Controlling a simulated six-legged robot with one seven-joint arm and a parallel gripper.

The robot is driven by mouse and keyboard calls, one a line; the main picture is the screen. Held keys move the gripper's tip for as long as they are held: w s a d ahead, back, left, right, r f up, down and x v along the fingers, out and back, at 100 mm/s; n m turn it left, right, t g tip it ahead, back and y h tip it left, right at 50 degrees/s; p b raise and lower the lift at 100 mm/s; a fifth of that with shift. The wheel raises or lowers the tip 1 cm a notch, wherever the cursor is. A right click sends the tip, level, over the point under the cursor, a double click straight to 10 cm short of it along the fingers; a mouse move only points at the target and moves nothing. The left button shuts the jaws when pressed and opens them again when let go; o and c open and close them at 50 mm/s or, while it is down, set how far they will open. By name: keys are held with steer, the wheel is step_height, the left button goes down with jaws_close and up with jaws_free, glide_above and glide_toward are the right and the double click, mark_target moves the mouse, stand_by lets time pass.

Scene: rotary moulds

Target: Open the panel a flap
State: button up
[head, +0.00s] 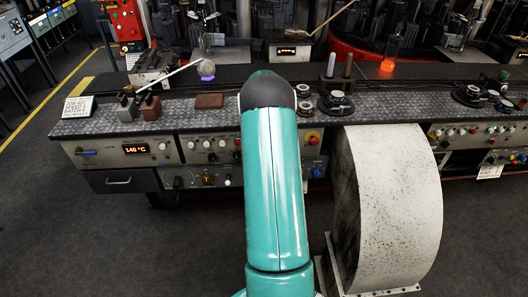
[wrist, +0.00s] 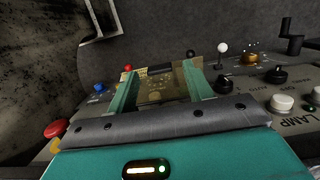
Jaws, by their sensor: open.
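My gripper (wrist: 163,72) is open in the wrist view, with its two teal fingers apart and pointing at the control panel. A brass-coloured plate (wrist: 155,90) with a dark upper edge shows between the fingers; it may be the panel a flap, but I cannot tell for sure. I cannot tell whether the fingers touch it. In the head view my teal arm reaches towards the front panel (head: 198,148) of the bench and hides the gripper and the part of the panel behind it.
Close to the gripper are a red button (wrist: 55,128), a blue knob (wrist: 98,87), a white ball-topped lever (wrist: 222,47), a black knob (wrist: 276,75) and a white knob (wrist: 282,102). A large speckled pale drum (head: 398,205) stands right of my arm. Floor at left is clear.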

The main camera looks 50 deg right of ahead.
step_height(320, 180, up, 13)
steer(key=w+d, duration=0.1)
steer(key=shift+w+d, duration=0.2)
steer(key=shift+d, duration=0.1)
steer(key=shift+r, duration=0.1)
